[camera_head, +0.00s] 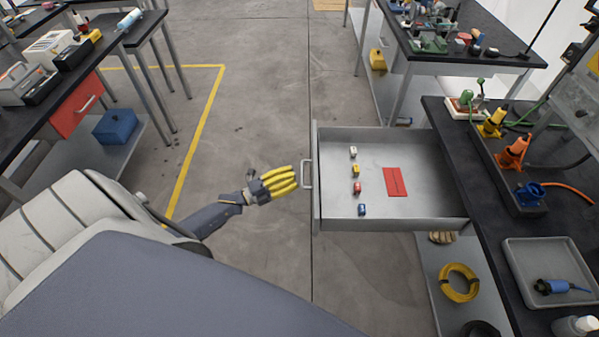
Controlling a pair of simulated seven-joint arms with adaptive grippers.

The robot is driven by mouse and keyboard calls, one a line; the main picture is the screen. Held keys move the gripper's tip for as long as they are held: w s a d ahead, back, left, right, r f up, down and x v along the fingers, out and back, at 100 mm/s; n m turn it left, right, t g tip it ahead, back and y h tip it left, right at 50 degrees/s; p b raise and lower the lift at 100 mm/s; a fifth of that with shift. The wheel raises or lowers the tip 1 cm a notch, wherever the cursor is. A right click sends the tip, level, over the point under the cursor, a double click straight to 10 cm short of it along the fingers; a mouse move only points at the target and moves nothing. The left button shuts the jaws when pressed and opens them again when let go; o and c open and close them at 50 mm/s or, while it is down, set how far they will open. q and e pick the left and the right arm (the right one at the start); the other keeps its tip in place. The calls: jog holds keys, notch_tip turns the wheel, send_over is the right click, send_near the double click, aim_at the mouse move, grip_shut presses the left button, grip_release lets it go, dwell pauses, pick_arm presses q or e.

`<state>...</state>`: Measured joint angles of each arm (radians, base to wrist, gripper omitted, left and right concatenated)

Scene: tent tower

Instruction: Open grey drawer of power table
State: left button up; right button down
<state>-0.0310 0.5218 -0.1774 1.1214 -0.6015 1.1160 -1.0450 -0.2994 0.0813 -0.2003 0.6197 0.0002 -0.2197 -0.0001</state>
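The grey drawer (335,190) of the power table (445,115) is pulled well out, and its inside shows. Its metal handle (307,174) is on the left-facing front. In the drawer lie several small coloured items (356,170) in a row and a flat red piece (395,182). My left gripper (295,180) has yellow fingers. They are extended and slightly spread, open and empty, just left of the handle with a small gap in the picture. My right gripper is not in view.
The power table top carries yellow, orange and blue plugs (515,152) and a grey tray (550,262). A coiled yellow cable (459,282) lies on the shelf below. A workbench with a red drawer (75,110) stands at the left. The floor left of my gripper is clear.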

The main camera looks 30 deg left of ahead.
pick_arm(q)
jog(key=v, duration=0.8)
dwell(0.4)
